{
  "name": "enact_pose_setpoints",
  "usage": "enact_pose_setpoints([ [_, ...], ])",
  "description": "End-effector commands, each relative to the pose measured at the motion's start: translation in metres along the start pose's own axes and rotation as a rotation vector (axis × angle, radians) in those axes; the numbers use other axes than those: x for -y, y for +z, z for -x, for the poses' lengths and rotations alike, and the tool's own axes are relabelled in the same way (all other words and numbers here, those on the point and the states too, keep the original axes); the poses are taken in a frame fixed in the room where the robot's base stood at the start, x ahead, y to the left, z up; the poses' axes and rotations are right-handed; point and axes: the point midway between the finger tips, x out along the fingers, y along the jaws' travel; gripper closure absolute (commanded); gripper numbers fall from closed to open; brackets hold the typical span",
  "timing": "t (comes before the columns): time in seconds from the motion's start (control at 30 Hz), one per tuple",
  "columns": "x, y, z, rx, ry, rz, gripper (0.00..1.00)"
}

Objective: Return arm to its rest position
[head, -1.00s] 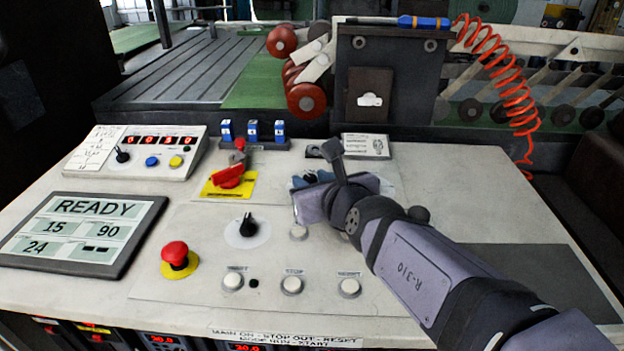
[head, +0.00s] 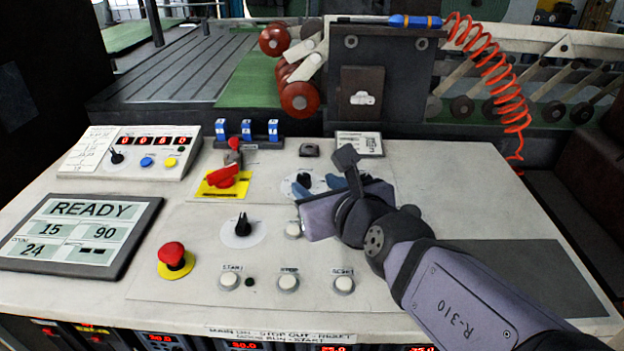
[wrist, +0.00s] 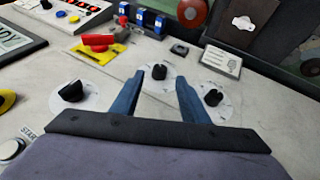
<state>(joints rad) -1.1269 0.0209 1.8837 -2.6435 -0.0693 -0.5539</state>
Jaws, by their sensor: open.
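My gripper (wrist: 160,95) shows in the wrist view with its two blue fingers spread apart and nothing between them. A black knob (wrist: 160,74) on a round white dial shows beyond the gap between the fingers. A second black knob (wrist: 213,97) lies to the right of the right finger. In the head view my gripper (head: 341,182) is above the right part of the panel, and its body hides part of the dials behind it. Whether the fingers touch the panel cannot be told.
A red rotary switch (head: 222,177) on a yellow plate, a black selector knob (head: 243,225) and a red emergency button (head: 174,258) stand up from the panel. A READY screen (head: 80,232) is at the left. The grey mat (head: 520,275) at the right is bare.

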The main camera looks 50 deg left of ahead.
Motion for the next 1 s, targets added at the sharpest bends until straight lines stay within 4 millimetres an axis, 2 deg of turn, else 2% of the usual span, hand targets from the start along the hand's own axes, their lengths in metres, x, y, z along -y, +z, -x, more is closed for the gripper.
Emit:
enact_pose_setpoints([
  [0.2, 0.000, 0.000, 0.009, -0.001, 0.000, 0.000, 0.59],
  [0.6, 0.000, 0.000, 0.009, 0.000, 0.000, 0.000, 0.59],
  [0.73, 0.003, 0.009, 0.013, 0.012, -0.007, -0.024, 0.59],
  [0.87, 0.017, 0.032, 0.024, 0.046, -0.035, -0.113, 0.59],
  [0.9, 0.024, 0.041, 0.029, 0.062, -0.048, -0.155, 0.59],
  [1.0, 0.056, 0.045, 0.037, 0.081, -0.109, -0.319, 0.59],
])
